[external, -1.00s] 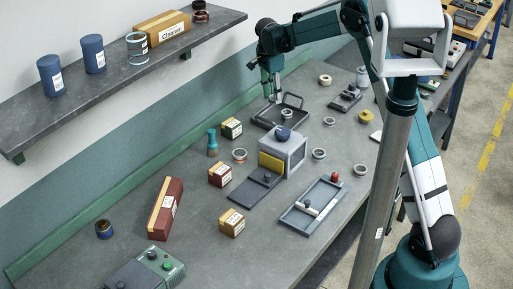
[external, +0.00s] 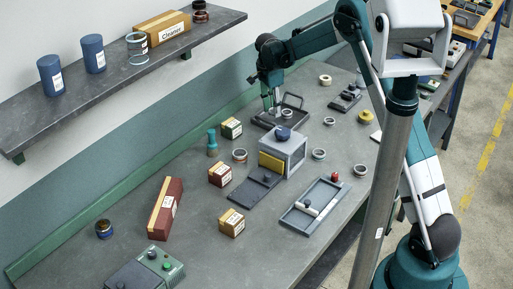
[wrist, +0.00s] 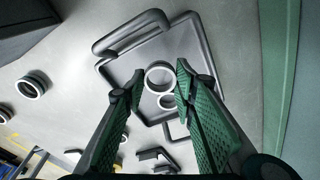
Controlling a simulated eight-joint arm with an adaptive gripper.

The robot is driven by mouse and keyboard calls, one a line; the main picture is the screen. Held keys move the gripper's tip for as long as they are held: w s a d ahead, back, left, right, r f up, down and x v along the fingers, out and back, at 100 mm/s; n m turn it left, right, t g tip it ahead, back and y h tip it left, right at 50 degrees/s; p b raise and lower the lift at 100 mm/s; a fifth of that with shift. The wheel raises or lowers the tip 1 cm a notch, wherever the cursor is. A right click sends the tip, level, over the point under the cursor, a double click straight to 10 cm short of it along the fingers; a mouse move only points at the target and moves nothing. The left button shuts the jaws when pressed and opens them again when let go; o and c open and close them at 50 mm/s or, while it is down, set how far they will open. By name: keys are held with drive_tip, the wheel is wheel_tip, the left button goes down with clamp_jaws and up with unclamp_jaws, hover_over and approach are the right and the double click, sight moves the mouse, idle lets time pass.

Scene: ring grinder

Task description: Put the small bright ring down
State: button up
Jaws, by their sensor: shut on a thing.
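My gripper (external: 268,109) is low over the dark tray with handles at the back of the bench. In the wrist view, its two green fingers stand apart on either side of a bright ring (wrist: 160,64), shut on it. The dark tray (wrist: 113,70) lies beneath, and it also shows in the external view (external: 290,126). Another, smaller-looking pale ring (wrist: 167,108) shows in the tray just below the held one in the picture. I cannot tell whether the held ring touches the tray.
A grey box-shaped fixture (external: 296,152) with a blue knob stands in front of the tray. Several loose rings lie around it, one at its right (external: 318,154). A small labelled box (external: 232,128) and a teal-topped item (external: 212,142) stand to the left.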

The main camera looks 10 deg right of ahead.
drive_tip(key=shift+f, duration=1.9)
drive_tip(key=shift+f, duration=0.2)
drive_tip(key=o, duration=0.9)
drive_tip(key=shift+r, duration=0.2)
drive_tip(key=r, duration=0.4)
drive_tip(key=a+r, duration=0.1)
drive_tip(key=r, duration=0.7)
drive_tip(key=shift+s+a, duration=0.2)
